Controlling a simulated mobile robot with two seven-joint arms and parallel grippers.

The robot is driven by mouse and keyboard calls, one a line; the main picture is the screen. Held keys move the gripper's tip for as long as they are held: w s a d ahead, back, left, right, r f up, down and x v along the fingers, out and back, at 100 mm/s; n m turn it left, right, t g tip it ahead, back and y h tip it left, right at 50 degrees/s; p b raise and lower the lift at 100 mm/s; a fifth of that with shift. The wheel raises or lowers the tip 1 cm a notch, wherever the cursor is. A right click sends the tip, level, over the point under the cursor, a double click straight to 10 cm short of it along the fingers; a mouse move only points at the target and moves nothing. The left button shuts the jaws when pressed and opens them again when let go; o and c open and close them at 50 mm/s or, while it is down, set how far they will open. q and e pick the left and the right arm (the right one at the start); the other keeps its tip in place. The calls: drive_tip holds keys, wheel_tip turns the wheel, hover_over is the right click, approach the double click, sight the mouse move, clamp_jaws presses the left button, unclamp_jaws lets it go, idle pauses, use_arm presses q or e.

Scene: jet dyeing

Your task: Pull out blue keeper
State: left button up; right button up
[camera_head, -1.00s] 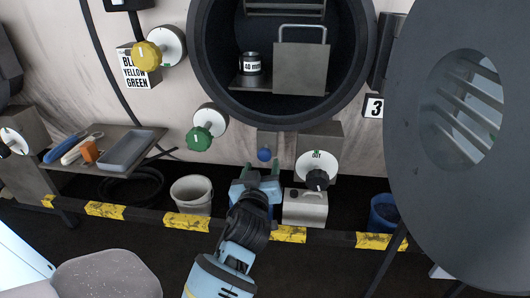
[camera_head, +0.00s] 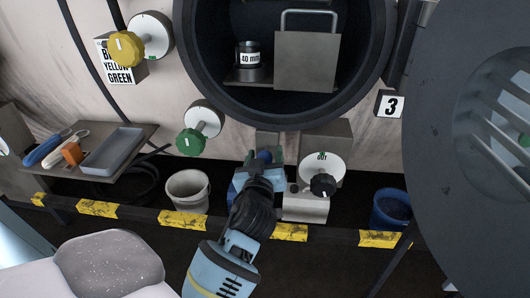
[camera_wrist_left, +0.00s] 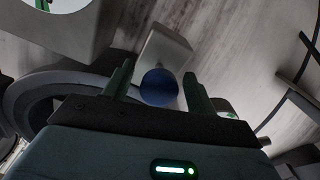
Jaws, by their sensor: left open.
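The blue keeper is a round blue knob (camera_head: 264,156) below the round machine opening, on a small grey block (camera_head: 268,139). In the left wrist view the blue knob (camera_wrist_left: 159,87) sits between the two fingers, with the pale block (camera_wrist_left: 166,47) behind it. My left gripper (camera_head: 263,162) is open, its fingers to either side of the knob; it also shows in the left wrist view (camera_wrist_left: 158,85). Whether the fingers touch the knob cannot be told. My right gripper is not in view.
The white OUT dial with its black knob (camera_head: 323,185) is close to the right of my gripper. A green valve knob (camera_head: 190,142) is to the left. A white bucket (camera_head: 188,190) and blue bucket (camera_head: 391,210) stand below. The open round door (camera_head: 440,120) fills the right side.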

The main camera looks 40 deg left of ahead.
use_arm(q)
drive_tip(key=shift+s+d+r, duration=0.1)
clamp_jaws()
drive_tip(key=v, duration=0.2)
drive_tip(key=shift+s+d, duration=0.2)
drive_tip(key=shift+s, duration=0.05)
unclamp_jaws()
drive_tip(key=shift+s, duration=0.1)
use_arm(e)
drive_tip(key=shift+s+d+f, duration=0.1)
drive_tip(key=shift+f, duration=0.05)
use_arm(q)
drive_tip(key=shift+s, duration=0.1)
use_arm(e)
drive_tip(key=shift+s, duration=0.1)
